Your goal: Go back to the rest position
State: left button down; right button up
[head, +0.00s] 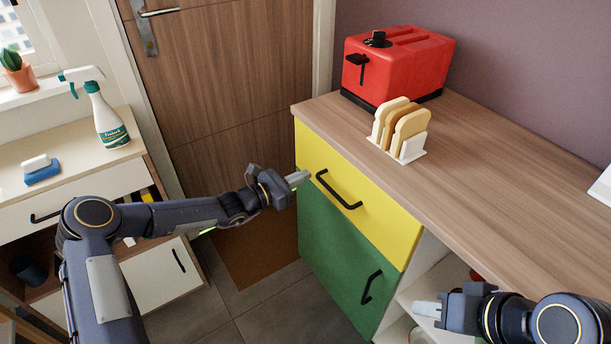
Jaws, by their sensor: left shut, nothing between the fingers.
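My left gripper (297,179) is at the end of the arm that reaches across from the left. It is shut and empty, beside the left edge of the yellow drawer (376,222), left of the drawer's black handle (338,190). I cannot tell whether it touches the drawer front. My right gripper (424,309) is at the bottom right, in front of the open white shelves (432,268). Its fingers point left; they are too small to tell whether they are open or shut.
A wooden counter (500,165) holds a red toaster (405,62) and a white rack with bread slices (402,128). Below the yellow drawer is a green door (335,262). A cabinet (75,190) with a spray bottle (104,115) and sponge (41,170) stands left.

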pick_arm(q)
jog(key=v, duration=1.1)
jog(key=s+r+m+g+y, duration=0.3)
jog(key=s+r+m+g, duration=0.5)
jog(key=s+m, duration=0.65)
jog(key=s+a+r+m+t+y, duration=0.1)
jog(key=s+a+m+y, duration=0.2)
jog(key=s, duration=0.4)
jog(key=s+a+r+m+t+y+p, duration=0.1)
jog(key=s+a+r+m+t+y, duration=0.2)
jog(key=s, duration=0.4)
jog(key=s+a+m+y, duration=0.2)
jog(key=s+a+m, duration=0.15)
jog(key=s, duration=0.35)
notch_tip(320, 180, up, 15)
jog(key=n+p, duration=0.1)
jog(key=p, duration=1.4)
jog(key=shift+a+f, duration=0.2)
jog(key=shift+a, duration=0.1)
jog(key=shift+w, duration=0.1)
